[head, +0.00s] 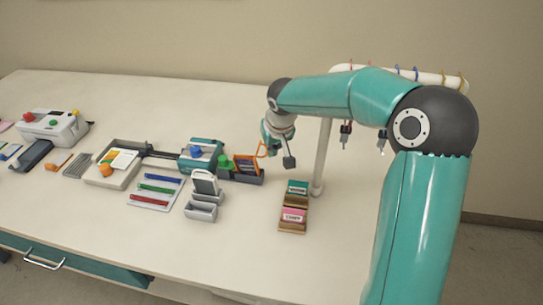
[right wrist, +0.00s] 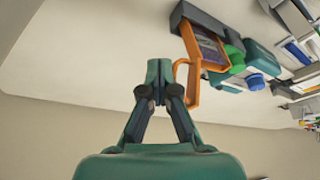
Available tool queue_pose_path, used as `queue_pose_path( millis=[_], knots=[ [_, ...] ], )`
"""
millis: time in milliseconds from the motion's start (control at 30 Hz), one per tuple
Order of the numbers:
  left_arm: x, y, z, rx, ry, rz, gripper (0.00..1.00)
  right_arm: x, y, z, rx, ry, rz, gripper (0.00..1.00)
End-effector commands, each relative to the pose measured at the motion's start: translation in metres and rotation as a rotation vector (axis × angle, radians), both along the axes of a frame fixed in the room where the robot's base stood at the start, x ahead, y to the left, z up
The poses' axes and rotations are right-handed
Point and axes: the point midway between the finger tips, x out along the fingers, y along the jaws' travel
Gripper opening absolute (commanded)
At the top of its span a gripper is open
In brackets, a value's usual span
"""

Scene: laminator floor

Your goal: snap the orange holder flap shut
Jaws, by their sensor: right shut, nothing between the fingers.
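The orange holder flap (head: 262,150) is a thin open frame, standing raised at the right end of a dark grey holder (head: 250,179). In the right wrist view the orange flap (right wrist: 192,92) sticks out from the dark holder (right wrist: 181,17), swung away from its body. My right gripper (head: 289,161) is shut and empty, just right of the flap. In the right wrist view its closed fingers (right wrist: 157,88) are close beside the flap; whether they touch cannot be told. My left gripper is not in view.
A green knob (head: 225,162) and a teal device with a blue knob (head: 196,152) stand left of the holder. A card box (head: 293,216) stands in front, near a white post (head: 322,160) with hanging tools. The table right of the post is clear.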

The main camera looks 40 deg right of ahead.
Motion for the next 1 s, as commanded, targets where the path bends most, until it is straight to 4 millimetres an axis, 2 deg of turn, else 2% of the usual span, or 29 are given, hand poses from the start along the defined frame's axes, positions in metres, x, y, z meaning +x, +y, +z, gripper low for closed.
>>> queue_pose_path(
  millis=[33, 200, 367, 1000],
  knots=[
    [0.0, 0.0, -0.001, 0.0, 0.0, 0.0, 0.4, 0.003, 0.008, -0.006, 0.011, 0.004, 0.009, 0.0],
    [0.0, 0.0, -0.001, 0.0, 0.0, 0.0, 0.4, 0.009, 0.014, -0.008, 0.013, 0.007, 0.012, 0.0],
    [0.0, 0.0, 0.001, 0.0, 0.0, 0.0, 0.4, 0.007, 0.011, -0.003, 0.009, 0.005, 0.008, 0.0],
    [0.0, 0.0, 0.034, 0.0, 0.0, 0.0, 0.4, 0.001, 0.004, 0.048, 0.006, 0.002, 0.004, 0.0]
  ],
)
